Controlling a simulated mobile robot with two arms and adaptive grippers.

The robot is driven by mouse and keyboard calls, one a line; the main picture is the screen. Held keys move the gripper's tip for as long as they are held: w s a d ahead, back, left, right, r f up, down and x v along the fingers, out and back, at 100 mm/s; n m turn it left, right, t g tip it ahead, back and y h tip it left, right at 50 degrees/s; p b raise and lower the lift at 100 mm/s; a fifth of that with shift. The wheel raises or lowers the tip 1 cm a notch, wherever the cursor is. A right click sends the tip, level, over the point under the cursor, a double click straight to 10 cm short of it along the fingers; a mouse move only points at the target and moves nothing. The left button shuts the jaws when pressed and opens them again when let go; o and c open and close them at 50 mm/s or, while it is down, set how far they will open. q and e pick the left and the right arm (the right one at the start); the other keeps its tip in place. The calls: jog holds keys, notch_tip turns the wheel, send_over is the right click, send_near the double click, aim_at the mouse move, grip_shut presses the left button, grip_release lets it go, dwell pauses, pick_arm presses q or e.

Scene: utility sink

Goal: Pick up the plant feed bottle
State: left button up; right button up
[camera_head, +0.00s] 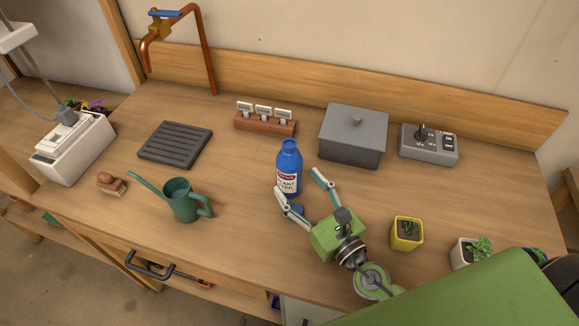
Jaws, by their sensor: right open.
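The plant feed bottle (289,168) is blue with a white and red label. It stands upright near the middle of the wooden counter. My right gripper (299,183) is open, with its two white and teal fingers pointing at the bottle from the front. The left finger is close to the bottle's lower front edge and the right finger is to the right of the bottle. I cannot tell whether either finger touches it. A small blue piece shows between the fingers in front of the bottle. My left gripper is not in view.
A green watering can (184,201) stands to the left, beside a black ribbed tray (175,144). A grey lidded box (353,136) is behind right of the bottle. A yellow plant pot (406,233) is right of my gripper. A wooden label rack (265,123) is behind the bottle.

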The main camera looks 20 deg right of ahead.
aim_at(296, 181)
jog(key=p+x, duration=0.1)
jog(key=x, duration=0.3)
jog(key=shift+w+a+r+p, duration=0.15)
jog(key=shift+w+r+p, duration=0.1)
jog(key=shift+p, duration=0.15)
jog(key=shift+w+a+f, duration=0.1)
jog(key=shift+w+f, duration=0.05)
jog(key=shift+w, duration=0.1)
jog(key=c, duration=1.5)
